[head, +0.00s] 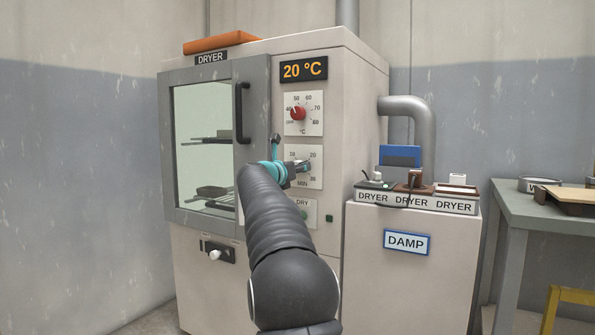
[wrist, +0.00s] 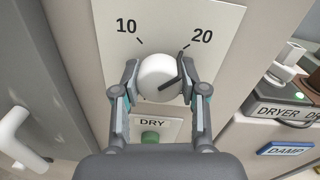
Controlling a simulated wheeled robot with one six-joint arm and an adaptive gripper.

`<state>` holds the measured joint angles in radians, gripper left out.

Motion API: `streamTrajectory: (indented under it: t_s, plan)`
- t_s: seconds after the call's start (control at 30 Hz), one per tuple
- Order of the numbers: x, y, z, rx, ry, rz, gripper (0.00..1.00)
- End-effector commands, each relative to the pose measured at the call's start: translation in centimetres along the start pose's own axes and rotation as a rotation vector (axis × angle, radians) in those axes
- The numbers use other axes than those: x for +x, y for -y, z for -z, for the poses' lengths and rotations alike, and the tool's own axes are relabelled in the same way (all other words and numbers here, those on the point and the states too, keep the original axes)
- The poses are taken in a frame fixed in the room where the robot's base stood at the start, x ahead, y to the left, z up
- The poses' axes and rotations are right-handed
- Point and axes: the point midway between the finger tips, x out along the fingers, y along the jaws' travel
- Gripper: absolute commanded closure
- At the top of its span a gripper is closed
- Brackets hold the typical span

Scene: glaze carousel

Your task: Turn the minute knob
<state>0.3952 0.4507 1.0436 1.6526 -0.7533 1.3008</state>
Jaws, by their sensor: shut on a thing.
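The minute knob (wrist: 157,79) is a round white knob, seen from the front in the wrist view. My gripper (wrist: 159,74) has one finger on each side of it and is shut on it. A dark mark shows on the knob's right part, partly hidden by the right finger, so its exact setting is hard to read. The minute panel (wrist: 182,18) shows 10 at upper left and 20 at upper right. In the head view my gripper (head: 297,170) is at the MIN panel (head: 315,181) and hides the knob.
Above is the red temperature knob (head: 298,113) and a 20 °C display (head: 304,69). Below is the green DRY button (wrist: 151,137). The dryer door (head: 205,150) with its black handle (head: 241,112) is to the left. A DAMP cabinet (head: 407,265) with items on top stands right.

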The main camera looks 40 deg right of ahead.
Motion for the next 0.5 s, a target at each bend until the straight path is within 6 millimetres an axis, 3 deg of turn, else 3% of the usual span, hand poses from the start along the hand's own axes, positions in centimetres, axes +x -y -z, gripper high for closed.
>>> streamTrajectory:
  t_s: [0.3, 0.33, 0.43, 0.5]
  plan:
    - [0.04, -0.02, 0.13, 0.0, -0.002, 0.001, 0.92]
    - [0.04, -0.02, 0.14, 0.0, -0.002, 0.001, 0.55]
    - [0.04, -0.02, 0.12, 0.0, -0.002, 0.001, 0.32]
    - [0.03, -0.02, 0.09, 0.0, -0.001, 0.0, 0.32]
